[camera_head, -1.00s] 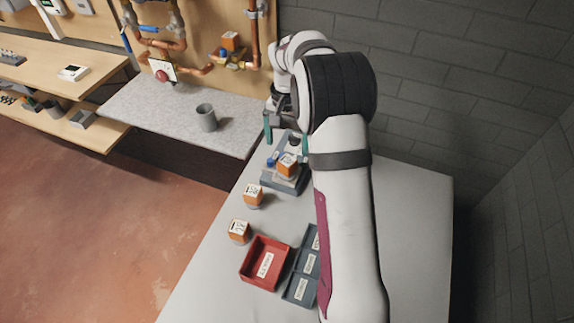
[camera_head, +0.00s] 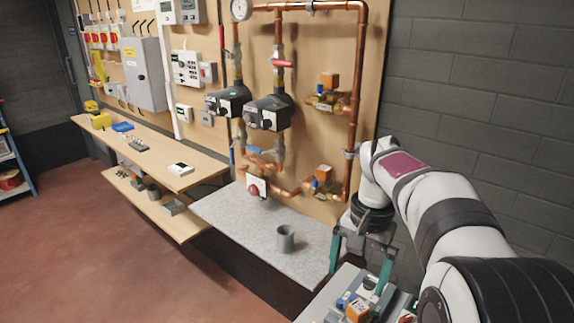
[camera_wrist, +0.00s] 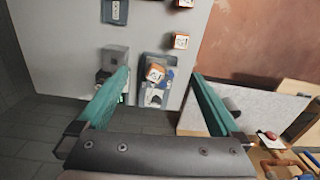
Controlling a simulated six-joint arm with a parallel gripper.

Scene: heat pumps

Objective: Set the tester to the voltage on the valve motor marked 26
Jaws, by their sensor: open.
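My gripper (camera_head: 358,281) is open and empty, with teal fingers pointing down above the bench. Below it in the head view is an orange-topped valve motor (camera_head: 357,311) on a grey-blue stand with blue and brass parts, cut off by the frame's bottom edge. In the wrist view this motor (camera_wrist: 155,73) shows between the fingers, apart from them, with a white label I cannot read. A grey box with a small green light (camera_wrist: 120,98), possibly the tester, is beside the stand, partly hidden by a finger. Two more orange motors (camera_wrist: 181,41) (camera_wrist: 184,3) stand farther along the bench.
A grey mug (camera_head: 285,239) stands on the speckled shelf (camera_head: 240,217). Copper pipes (camera_head: 356,100) with black pumps (camera_head: 268,112) and orange-topped valves (camera_head: 329,82) fill the wall panel. A dark block wall (camera_head: 470,110) is at the right. A blue-grey tray (camera_wrist: 115,12) lies on the bench.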

